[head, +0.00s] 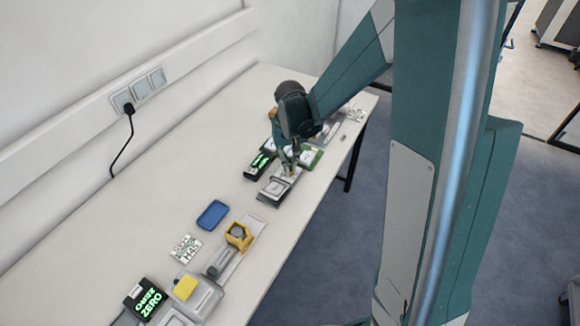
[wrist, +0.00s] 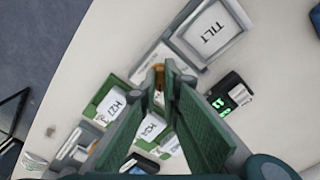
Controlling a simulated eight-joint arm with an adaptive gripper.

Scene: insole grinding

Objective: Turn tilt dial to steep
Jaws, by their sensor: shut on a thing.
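The tilt unit is a grey base with a framed plate marked TILT (wrist: 208,34). It also shows in the head view as a grey block (head: 275,187) on the table, below my gripper (head: 289,168). In the wrist view my gripper (wrist: 160,80) is shut on a small brown-orange piece at the edge of this base, seemingly the tilt dial's knob (wrist: 159,70). The fingers hide most of the knob, and its pointer and setting cannot be read. A black display (wrist: 230,94) with glowing green text stands next to the tilt unit; it also shows in the head view (head: 259,164).
A green board with white labelled blocks (wrist: 112,103) lies close beside the fingers. Nearer in the head view are a blue tray (head: 212,214), a yellow-orange clamp (head: 239,236), a yellow block (head: 185,288) and another black display (head: 145,299). The table's left part is clear.

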